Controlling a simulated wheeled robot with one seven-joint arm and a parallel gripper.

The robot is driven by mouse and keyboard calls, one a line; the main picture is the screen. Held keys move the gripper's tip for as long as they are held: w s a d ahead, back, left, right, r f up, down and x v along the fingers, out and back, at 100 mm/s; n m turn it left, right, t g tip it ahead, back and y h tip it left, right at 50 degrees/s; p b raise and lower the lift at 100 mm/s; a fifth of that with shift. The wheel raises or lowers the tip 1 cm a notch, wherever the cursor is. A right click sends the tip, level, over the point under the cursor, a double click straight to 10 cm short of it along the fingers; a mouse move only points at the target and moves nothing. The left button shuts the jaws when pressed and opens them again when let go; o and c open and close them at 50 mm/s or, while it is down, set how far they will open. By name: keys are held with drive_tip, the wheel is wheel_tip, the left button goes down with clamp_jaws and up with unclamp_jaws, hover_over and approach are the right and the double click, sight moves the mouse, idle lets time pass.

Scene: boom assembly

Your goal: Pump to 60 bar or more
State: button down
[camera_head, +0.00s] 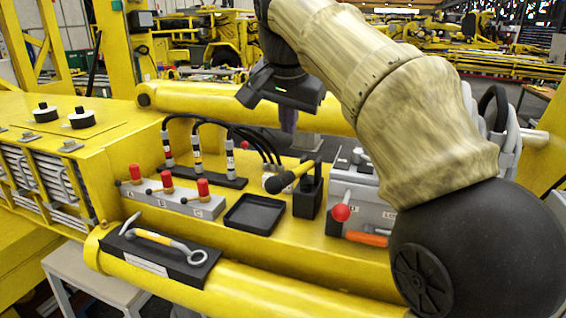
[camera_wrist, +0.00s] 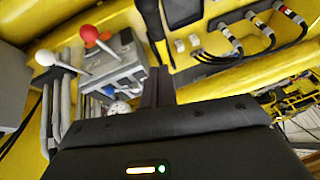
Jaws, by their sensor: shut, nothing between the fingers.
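The grey pump unit (camera_head: 372,205) stands on the yellow deck, partly hidden behind my arm. A red-knobbed lever (camera_head: 341,212) and an orange handle (camera_head: 367,239) show at its front. In the wrist view the unit (camera_wrist: 120,75) lies left of my fingers, with the red knob (camera_wrist: 90,33) and a white-knobbed lever (camera_wrist: 45,57). A round white dial (camera_wrist: 119,109) sits low beside the fingers; its reading is too small to tell. My gripper (camera_head: 288,122) is shut and empty, pointing down above the deck behind the pump unit, apart from the levers. It also shows in the wrist view (camera_wrist: 158,75).
A black holder with a yellow-and-black tool (camera_head: 290,178) stands left of the pump. An empty black tray (camera_head: 254,214), a block with several red-topped valves (camera_head: 176,196) and upright hoses (camera_head: 198,150) lie further left. A wrench tray (camera_head: 160,255) sits on the front beam.

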hover_over(284, 173)
drive_tip(key=s+d, duration=0.1)
drive_tip(key=s, duration=0.1)
wheel_tip(284, 173, down, 5)
drive_tip(key=shift+w+f+p, duration=0.1)
drive_tip(key=shift+p, duration=0.2)
drive_tip(key=shift+s+a+f, duration=0.1)
drive_tip(key=shift+a+f, duration=0.1)
drive_tip(key=shift+f, duration=0.4)
drive_tip(key=shift+s+a+f, duration=0.1)
drive_tip(key=shift+a+f, duration=0.05)
drive_tip(key=shift+f, duration=0.45)
drive_tip(key=shift+s+a+f+p, duration=0.1)
drive_tip(key=shift+a+f+p, duration=0.1)
drive_tip(key=shift+f, duration=0.2)
drive_tip(key=shift+s+a+f+p, duration=0.1)
drive_tip(key=shift+f+p, duration=0.05)
drive_tip(key=shift+f, duration=0.25)
drive_tip(key=shift+w+d+f, duration=0.1)
drive_tip(key=shift+w, duration=0.05)
